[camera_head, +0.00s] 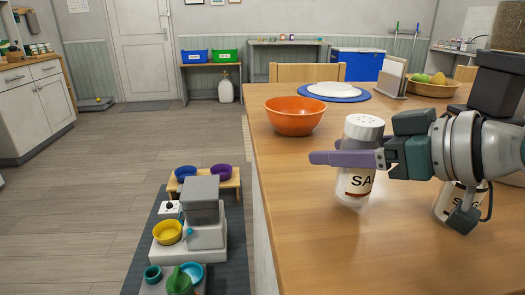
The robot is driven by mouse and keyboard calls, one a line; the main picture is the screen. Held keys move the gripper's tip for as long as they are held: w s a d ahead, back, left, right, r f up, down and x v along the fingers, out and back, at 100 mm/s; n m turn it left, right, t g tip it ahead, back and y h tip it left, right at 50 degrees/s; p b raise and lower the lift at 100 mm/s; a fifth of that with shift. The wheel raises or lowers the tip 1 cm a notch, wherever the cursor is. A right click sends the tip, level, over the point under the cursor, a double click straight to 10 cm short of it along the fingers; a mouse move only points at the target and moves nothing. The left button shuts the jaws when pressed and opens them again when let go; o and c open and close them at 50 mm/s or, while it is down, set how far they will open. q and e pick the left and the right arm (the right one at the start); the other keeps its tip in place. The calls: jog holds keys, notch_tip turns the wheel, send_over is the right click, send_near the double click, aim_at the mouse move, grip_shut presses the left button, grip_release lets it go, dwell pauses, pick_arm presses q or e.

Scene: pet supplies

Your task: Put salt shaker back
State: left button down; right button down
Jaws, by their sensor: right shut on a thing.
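The salt shaker (354,185) is a clear jar with a white perforated cap and a dark-lettered label reading "SA". It is upright at the near left part of the wooden table (330,250). My right gripper (350,155) comes in from the right and is shut on the shaker below its cap. One purple finger crosses the front of the jar; the other finger is mostly hidden. I cannot tell whether the shaker's base touches the table. A second labelled jar (443,200) stands to the right, mostly hidden behind my right arm. My left gripper is not in view.
An orange bowl (294,117) stands behind the shaker near the table's left edge. Farther back are a blue round mat (357,96) with a white item, a holder (391,77) and a fruit bowl (430,89). The table's front left is clear.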

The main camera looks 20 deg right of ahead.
jog(key=shift+f, duration=0.45)
jog(key=shift+f, duration=0.2)
jog(key=shift+c, duration=0.7)
grip_release()
jog(key=shift+r, duration=0.3)
jog(key=shift+s+d, duration=0.15)
jog(key=shift+s, duration=0.15)
jog(key=p+v, duration=0.2)
jog(key=v, duration=0.9)
jog(key=shift+s+d+r, duration=0.1)
jog(key=shift+r, duration=0.05)
